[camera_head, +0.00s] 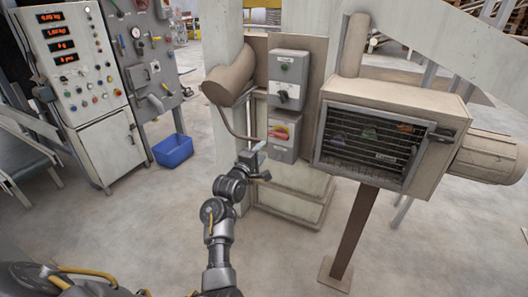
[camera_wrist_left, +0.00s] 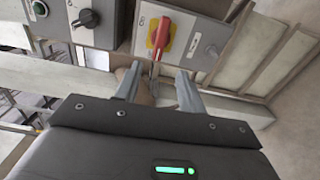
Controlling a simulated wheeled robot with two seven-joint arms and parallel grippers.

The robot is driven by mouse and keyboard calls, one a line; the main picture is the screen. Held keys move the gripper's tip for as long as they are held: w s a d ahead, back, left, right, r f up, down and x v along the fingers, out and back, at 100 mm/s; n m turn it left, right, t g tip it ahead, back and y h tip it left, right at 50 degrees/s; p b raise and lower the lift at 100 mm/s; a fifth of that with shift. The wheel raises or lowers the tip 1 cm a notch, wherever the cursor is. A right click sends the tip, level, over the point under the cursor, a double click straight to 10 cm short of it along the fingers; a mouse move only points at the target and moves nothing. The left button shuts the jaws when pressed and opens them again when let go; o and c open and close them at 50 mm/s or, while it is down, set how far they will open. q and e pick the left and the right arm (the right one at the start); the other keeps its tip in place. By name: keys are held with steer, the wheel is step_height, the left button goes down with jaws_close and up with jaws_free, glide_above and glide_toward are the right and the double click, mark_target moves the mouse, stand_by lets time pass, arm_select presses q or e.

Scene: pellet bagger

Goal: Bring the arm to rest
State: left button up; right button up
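My left arm reaches up from the bottom middle of the head view. Its left gripper (camera_head: 257,161) is in front of the lower grey switch box (camera_head: 283,150). In the left wrist view the two fingers of the gripper (camera_wrist_left: 159,82) stand apart, with nothing held between them. A red rotary handle on a yellow plate (camera_wrist_left: 162,35) is just beyond the fingertips; I cannot tell whether they touch it. The same handle (camera_head: 279,131) shows in the head view. My right gripper is not in view.
An upper switch box (camera_head: 288,80) with a black knob is above. A caged metal housing (camera_head: 385,115) on a brown post (camera_head: 352,235) stands at right. A control cabinet (camera_head: 85,80) and a blue bin (camera_head: 173,150) are at left. The floor between is clear.

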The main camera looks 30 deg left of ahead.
arm_select(q)
steer(key=w+d+f+m+g, duration=0.1)
steer(key=d+f+m+g, duration=0.3)
steer(key=f+m, duration=0.85)
steer(key=s+d+f+m+g, duration=0.15)
steer(key=s+f, duration=0.25)
steer(key=f, duration=0.5)
steer(key=s+d+f+g+h, duration=0.15)
steer(key=s+f, duration=0.35)
steer(key=f, duration=0.5)
steer(key=s+d+f+m+g+y, duration=0.1)
steer(key=s+d+f, duration=0.25)
steer(key=f, duration=0.55)
steer(key=s+f+m+g, duration=0.2)
steer(key=s+f, duration=0.6)
steer(key=s, duration=0.3)
steer(key=s+f+m+g, duration=0.2)
steer(key=s+f, duration=0.6)
steer(key=s, duration=0.3)
steer(key=s+a+f+g, duration=0.1)
steer(key=s+f, duration=0.1)
steer(key=s, duration=0.8)
steer(key=s+a+f+m+g, duration=0.1)
steer(key=s+f+g, duration=0.1)
steer(key=s, duration=0.7)
steer(key=s+a+f+g, duration=0.2)
steer(key=s, duration=0.8)
steer(key=shift+s+f+m, duration=0.3)
steer(key=shift+f, duration=0.05)
